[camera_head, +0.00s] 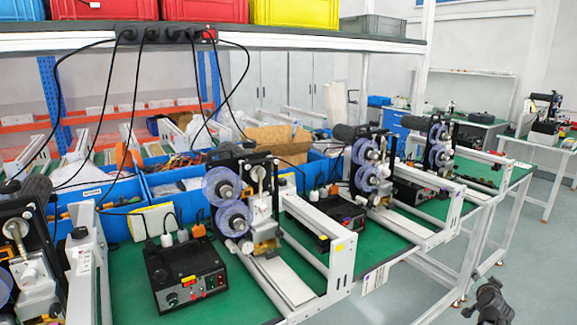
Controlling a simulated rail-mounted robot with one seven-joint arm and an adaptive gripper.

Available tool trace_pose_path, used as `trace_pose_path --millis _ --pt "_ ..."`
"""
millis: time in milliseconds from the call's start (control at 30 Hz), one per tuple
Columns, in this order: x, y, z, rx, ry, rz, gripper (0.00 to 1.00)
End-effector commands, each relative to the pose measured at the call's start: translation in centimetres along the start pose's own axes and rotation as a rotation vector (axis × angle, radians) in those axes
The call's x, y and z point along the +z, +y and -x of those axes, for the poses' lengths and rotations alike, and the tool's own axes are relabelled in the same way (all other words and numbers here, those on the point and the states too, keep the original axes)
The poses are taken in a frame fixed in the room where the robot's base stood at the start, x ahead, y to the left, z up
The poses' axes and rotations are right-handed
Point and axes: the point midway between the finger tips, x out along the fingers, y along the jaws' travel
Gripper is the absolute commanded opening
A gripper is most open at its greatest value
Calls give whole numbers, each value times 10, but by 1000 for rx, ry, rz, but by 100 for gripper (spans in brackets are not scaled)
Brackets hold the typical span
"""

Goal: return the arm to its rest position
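What looks like my gripper (490,303) is a small dark shape at the lower right edge of the head view. It is over the grey floor, in front of the bench and apart from it. Most of my arm is outside the picture. The fingers are too small and dark to tell whether they are open or shut, and I see nothing clearly held. No other view of it is given.
A green-topped bench (388,262) carries several coder machines (238,195) with purple reels and a black control box (187,272). Blue bins (175,208) stand behind. A shelf (300,42) with cables hangs above. The floor (545,265) at right is clear.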

Motion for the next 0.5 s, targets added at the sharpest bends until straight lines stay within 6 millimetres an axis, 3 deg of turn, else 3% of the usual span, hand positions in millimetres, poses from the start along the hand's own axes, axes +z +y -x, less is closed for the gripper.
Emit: trace_pose_path --millis 233,500 --pt "22 64 4 78 -46 9 42" --pt "106 35 11 44 -208 48 42"
